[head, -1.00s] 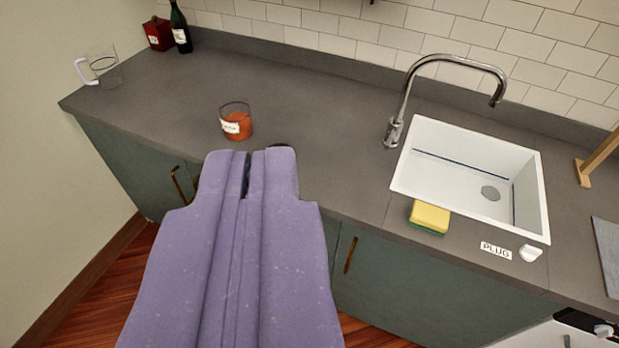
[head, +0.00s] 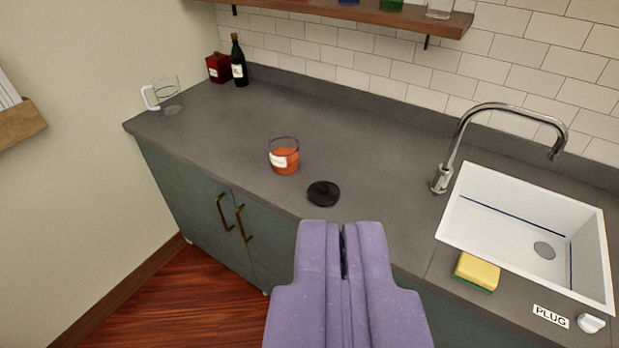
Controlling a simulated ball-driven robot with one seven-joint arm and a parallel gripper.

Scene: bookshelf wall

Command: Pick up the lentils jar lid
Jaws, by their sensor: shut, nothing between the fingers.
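The lid (head: 323,193) is a dark, round disc with a small knob. It lies on the grey counter near the front edge. The lentils jar (head: 285,158) is glass with orange contents and a white label, and stands open just behind and left of the lid. My gripper (head: 342,226) is purple, shut and empty. Its fingertips appear just below the lid in the picture, apart from it. The gripper hides part of the counter's front edge.
The counter (head: 370,150) is clear around the jar and lid. A glass jug (head: 168,97), red box (head: 219,68) and dark bottle (head: 239,62) stand at the back left. A tap (head: 445,165), white sink (head: 480,190) and yellow sponge (head: 477,271) are at right. A wooden shelf (head: 400,14) hangs above.

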